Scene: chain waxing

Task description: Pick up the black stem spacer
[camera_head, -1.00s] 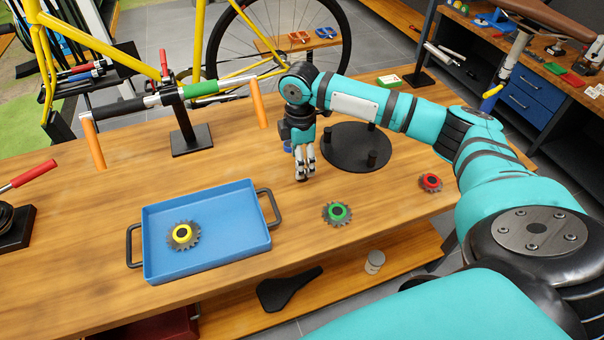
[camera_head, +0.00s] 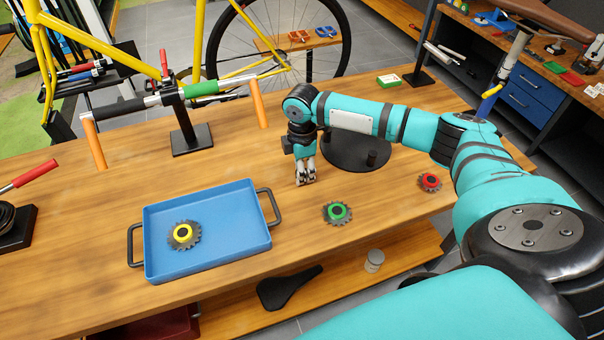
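My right gripper (camera_head: 305,181) points straight down at the wooden table, just left of the round black plate. Its fingertips are at or very near the table top. The fingers look close together, but I cannot tell whether they are open or shut on something. I cannot make out the black stem spacer clearly; the fingers may hide it. My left gripper is not in view.
The round black plate (camera_head: 345,160) has a short black post (camera_head: 372,158). A blue tray (camera_head: 225,249) holds a yellow-centred cog (camera_head: 183,235). A green-centred cog (camera_head: 337,212) and a red-centred cog (camera_head: 429,183) lie on the table (camera_head: 90,225).

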